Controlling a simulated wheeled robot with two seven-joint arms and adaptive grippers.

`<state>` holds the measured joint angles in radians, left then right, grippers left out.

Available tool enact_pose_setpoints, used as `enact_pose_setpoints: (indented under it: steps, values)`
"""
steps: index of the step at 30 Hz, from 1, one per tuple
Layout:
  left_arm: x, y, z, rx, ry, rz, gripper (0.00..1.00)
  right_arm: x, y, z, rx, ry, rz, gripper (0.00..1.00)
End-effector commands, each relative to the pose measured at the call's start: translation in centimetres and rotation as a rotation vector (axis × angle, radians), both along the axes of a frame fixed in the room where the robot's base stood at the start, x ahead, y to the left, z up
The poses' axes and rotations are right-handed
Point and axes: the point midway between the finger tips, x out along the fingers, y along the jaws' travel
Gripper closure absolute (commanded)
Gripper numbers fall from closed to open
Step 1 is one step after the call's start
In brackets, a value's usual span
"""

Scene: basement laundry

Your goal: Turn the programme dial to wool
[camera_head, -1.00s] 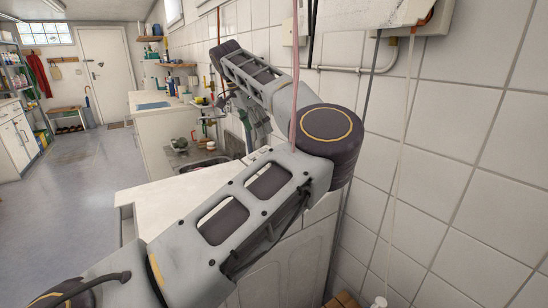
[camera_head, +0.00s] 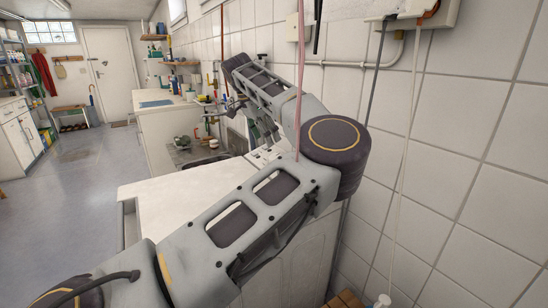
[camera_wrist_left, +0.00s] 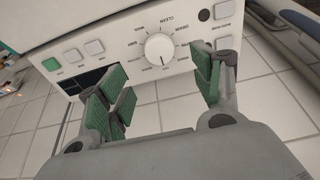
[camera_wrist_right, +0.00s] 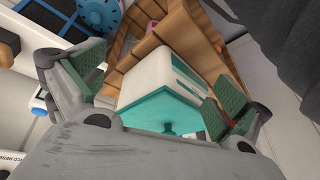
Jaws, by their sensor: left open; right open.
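The round white programme dial (camera_wrist_left: 159,48) sits on the pale control panel (camera_wrist_left: 122,47) in the left wrist view, with small words around it. A mark shows near its edge, but I cannot tell which programme it points at. My left gripper (camera_wrist_left: 158,86) is open, with its green-padded fingers spread either side of the dial's line and short of it, apparently not touching. In the head view my left arm reaches across the white machine top. My right gripper (camera_wrist_right: 157,92) is open; it is out of the head view.
A white and teal box (camera_wrist_right: 160,95) in a wooden crate (camera_wrist_right: 186,35) lies in front of the right gripper. A tiled wall (camera_head: 455,150) stands close on the right of the head view. A sink counter (camera_head: 165,120) stands further back; the floor at left is clear.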

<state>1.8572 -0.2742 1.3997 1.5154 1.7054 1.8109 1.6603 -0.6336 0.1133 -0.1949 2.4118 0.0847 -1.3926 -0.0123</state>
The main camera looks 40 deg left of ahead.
Motion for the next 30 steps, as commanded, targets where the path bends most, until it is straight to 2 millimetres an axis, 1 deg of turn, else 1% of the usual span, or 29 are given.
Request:
enact_pose_setpoints:
  steps: [1, 6, 16, 22, 30]
  values:
    - [0.2, -0.1, -0.9, -0.001, 0.001, -0.001, 0.34, -0.1, 0.1, -0.8, 0.005, 0.0, 0.0, 0.0]
    - [1.1, -0.3, -3.0, -0.001, 0.001, 0.001, 0.34, -0.3, 0.5, -2.9, 0.023, -0.003, -0.002, 0.0]
    - [2.6, -0.8, -6.7, -0.001, 0.001, -0.001, 0.34, 0.3, 1.2, -5.0, 0.06, -0.046, -0.007, 0.0]
    - [3.1, -0.9, -7.8, 0.0, 0.0, 0.0, 0.34, -0.2, 1.4, -6.4, 0.072, -0.043, -0.009, 0.0]
    - [3.2, -1.0, -8.0, 0.0, 0.0, 0.0, 0.34, 0.1, 1.5, -6.2, 0.077, -0.058, -0.011, 0.0]
